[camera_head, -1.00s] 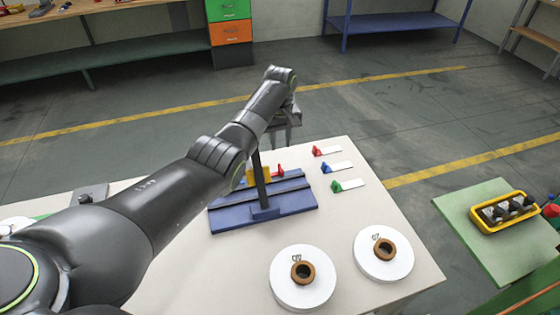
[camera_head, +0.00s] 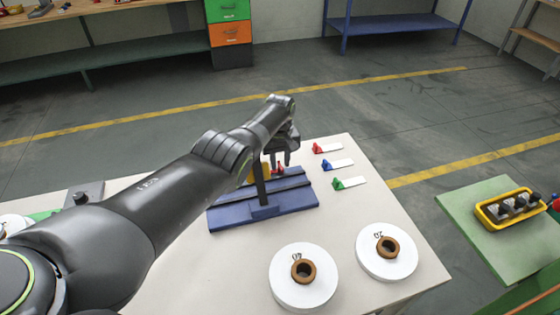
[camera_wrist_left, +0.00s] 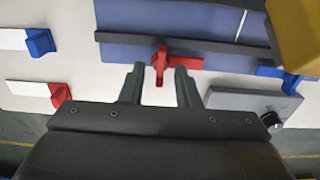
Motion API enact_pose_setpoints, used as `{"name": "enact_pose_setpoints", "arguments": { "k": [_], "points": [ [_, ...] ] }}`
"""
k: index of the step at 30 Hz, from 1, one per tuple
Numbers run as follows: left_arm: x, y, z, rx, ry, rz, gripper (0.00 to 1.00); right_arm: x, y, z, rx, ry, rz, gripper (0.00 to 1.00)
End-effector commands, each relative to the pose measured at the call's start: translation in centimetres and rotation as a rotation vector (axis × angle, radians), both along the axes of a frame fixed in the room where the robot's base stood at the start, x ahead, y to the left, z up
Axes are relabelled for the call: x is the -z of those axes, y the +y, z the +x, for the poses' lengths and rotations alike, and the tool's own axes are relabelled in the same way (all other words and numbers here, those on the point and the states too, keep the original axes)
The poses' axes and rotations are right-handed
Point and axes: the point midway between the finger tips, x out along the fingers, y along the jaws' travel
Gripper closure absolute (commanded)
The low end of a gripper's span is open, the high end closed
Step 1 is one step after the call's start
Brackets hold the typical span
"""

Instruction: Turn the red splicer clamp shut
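The red splicer clamp (camera_wrist_left: 162,62) is a small red lever on the blue splicer base (camera_wrist_left: 130,20). In the left wrist view it lies between the fingertips of my left gripper (camera_wrist_left: 160,72), which are apart on either side of it. In the head view my left gripper (camera_head: 281,163) points down at the clamp (camera_head: 277,170), which is partly hidden behind it. The blue base (camera_head: 235,215) carries a dark upright post (camera_head: 262,185) and a yellow part (camera_wrist_left: 298,35). I cannot tell whether the fingers touch the clamp. My right gripper is not in view.
Red (camera_head: 318,149), blue (camera_head: 327,166) and green (camera_head: 338,184) clips with white labels lie on the white table (camera_head: 350,215). Two white discs with brown rings stand in front. A blue lever (camera_wrist_left: 290,82) is near the clamp. A green table stands at right.

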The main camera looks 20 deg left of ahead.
Motion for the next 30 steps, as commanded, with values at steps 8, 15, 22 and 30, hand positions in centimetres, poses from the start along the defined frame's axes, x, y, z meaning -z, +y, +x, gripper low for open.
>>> {"name": "enact_pose_setpoints", "arguments": {
  "k": [8,15,22,30],
  "points": [
    [0.0,0.0,-0.01,0.0,0.0,0.0,1.0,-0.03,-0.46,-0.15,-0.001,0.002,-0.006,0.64],
    [0.0,0.0,-0.02,-0.003,0.001,-0.001,1.0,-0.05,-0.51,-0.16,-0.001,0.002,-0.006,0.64],
    [-0.03,0.03,-0.04,-0.058,0.001,0.0,1.0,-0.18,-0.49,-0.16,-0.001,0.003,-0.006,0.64],
    [-0.04,0.12,-0.16,-0.244,0.003,0.0,1.0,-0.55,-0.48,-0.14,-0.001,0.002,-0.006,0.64]
  ]
}}
